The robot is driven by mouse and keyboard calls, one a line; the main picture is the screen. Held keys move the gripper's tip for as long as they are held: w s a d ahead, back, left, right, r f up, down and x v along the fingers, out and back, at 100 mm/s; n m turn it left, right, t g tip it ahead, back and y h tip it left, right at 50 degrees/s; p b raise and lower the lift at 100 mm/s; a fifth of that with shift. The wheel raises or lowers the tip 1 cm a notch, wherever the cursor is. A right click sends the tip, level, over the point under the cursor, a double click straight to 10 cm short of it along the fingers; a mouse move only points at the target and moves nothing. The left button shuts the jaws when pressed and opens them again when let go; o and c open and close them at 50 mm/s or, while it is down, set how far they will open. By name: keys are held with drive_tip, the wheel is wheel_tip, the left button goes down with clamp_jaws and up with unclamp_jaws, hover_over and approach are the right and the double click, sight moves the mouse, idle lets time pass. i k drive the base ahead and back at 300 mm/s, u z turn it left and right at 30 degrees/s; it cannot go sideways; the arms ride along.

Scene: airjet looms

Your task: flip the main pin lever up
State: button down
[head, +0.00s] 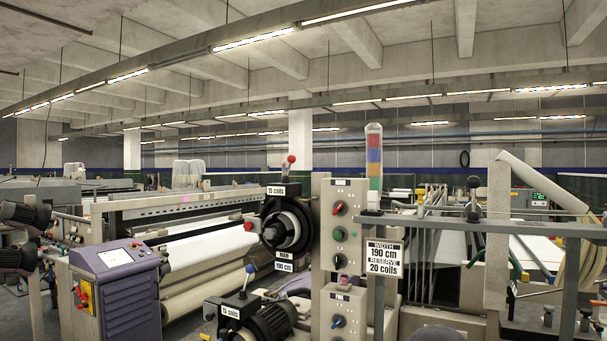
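A lever with a red ball (291,159) stands upright on top of a black round unit (284,226) left of centre. A lever with a blue ball (249,269) sticks up from a lower black motor-like unit (270,322). A sign below the upper unit (285,257) seems to read "MAIN", with "190 cm" under it. I cannot tell for sure which lever is the main pin lever. My gripper is not in view.
A grey control column (326,194) with coloured knobs stands right of the levers. A sign (384,257) reads "WIDTH 190 cm RESERVE 20 coils". A purple control cabinet (122,300) stands at left. A rail (470,224) crosses the right side.

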sight(291, 158)
drive_tip(key=u, duration=0.25)
drive_tip(key=k, duration=0.65)
drive_tip(key=u, duration=0.6)
drive_tip(key=k, duration=0.7)
drive_tip(key=z, duration=0.3)
drive_tip(key=i, duration=0.55)
drive_tip(key=z, duration=0.85)
drive_tip(key=i, duration=1.45)
drive_tip(key=u, duration=0.55)
